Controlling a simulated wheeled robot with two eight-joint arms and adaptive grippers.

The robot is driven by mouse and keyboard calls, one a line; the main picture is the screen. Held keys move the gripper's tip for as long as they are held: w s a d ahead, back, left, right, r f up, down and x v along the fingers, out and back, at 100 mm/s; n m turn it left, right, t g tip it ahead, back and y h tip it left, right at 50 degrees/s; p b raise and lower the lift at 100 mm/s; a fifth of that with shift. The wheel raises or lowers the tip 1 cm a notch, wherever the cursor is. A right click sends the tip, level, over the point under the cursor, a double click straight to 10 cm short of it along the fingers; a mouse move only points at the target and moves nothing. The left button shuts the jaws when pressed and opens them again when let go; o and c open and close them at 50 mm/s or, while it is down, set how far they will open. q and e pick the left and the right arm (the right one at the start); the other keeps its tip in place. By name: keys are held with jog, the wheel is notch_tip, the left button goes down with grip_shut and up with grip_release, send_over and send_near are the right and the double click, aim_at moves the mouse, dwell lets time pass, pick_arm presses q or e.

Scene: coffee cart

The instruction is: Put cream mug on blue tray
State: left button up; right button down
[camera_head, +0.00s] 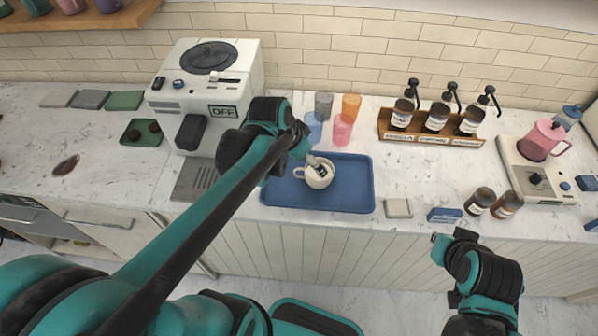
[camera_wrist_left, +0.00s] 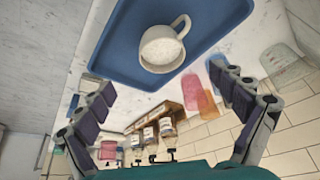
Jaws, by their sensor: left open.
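The cream mug (camera_head: 317,180) stands on the blue tray (camera_head: 350,201), left of its middle; its handle points left in the head view. In the left wrist view the mug (camera_wrist_left: 160,50) rests on the tray (camera_wrist_left: 108,50) beyond my fingertips. My left gripper (camera_head: 309,163) is at the mug's far side in the head view and partly covers it. In the left wrist view my left gripper (camera_wrist_left: 163,85) is open with nothing between its fingers. My right gripper (camera_head: 452,240) is in front of the counter, away from the mug; its finger opening is unclear.
Grey, orange and pink cups (camera_head: 342,129) stand behind the tray. A coffee machine (camera_head: 205,95) is at left, and a rack with pump bottles (camera_head: 430,127) is at back right. A small pale block (camera_head: 398,208) and brown jars (camera_head: 480,201) are right of the tray.

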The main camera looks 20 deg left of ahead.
pick_arm(q)
jog(key=s+r+n+t+y, duration=0.1)
jog(key=s+n, duration=0.3)
jog(key=s, duration=0.6)
jog(key=shift+s+a+n+t+y, duration=0.15)
jog(key=shift+s+n+t+y, duration=0.25)
jog(key=shift+t, duration=0.5)
jog(key=shift+w, duration=0.1)
jog(key=shift+f+b, duration=2.9)
